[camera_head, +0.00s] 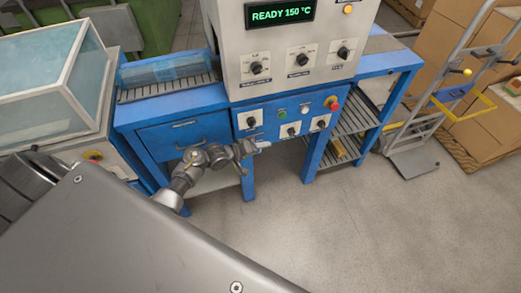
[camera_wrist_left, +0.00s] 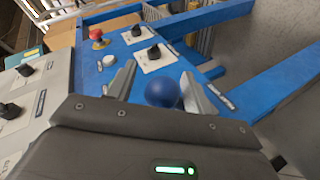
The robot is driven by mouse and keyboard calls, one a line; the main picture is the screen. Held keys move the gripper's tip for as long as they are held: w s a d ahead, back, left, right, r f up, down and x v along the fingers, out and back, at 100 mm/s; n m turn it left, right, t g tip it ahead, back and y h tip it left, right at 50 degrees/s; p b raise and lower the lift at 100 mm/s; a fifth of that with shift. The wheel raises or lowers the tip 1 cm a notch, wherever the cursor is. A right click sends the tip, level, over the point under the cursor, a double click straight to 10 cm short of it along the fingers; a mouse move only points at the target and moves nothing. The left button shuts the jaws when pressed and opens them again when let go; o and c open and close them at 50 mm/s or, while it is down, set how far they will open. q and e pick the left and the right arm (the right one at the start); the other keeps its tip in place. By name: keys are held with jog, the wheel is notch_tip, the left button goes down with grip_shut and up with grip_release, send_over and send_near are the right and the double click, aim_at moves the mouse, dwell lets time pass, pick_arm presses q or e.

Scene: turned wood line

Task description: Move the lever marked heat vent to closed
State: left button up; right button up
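My left gripper (camera_head: 259,147) is in front of the blue control panel (camera_head: 268,113) below the oven. In the left wrist view the gripper (camera_wrist_left: 158,78) is open, and a round blue knob (camera_wrist_left: 163,92) shows between its two fingers, with gaps to both. The knob looks like a lever's ball end; its shaft is hidden. The head view shows no clear blue knob at the gripper. Black switches on white plates (camera_head: 290,130) sit on the panel. I cannot read which label says heat vent. My right gripper is not in view.
A red emergency button (camera_head: 333,105) is at the panel's right end; it also shows in the left wrist view (camera_wrist_left: 96,36). The grey oven (camera_head: 290,35) reads READY 150 °C. A blue drawer unit (camera_head: 185,135) stands left. A hand truck (camera_head: 440,110) and boxes stand right. Open floor lies in front.

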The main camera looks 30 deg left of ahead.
pick_arm(q)
jog(key=shift+w+a+r, duration=0.1)
jog(key=shift+w+a, duration=0.05)
jog(key=shift+a, duration=0.05)
jog(key=shift+s+a+r, duration=0.1)
jog(key=shift+s+a, duration=0.05)
jog(key=shift+s, duration=0.3)
jog(key=v, duration=1)
jog(key=shift+p, duration=0.3)
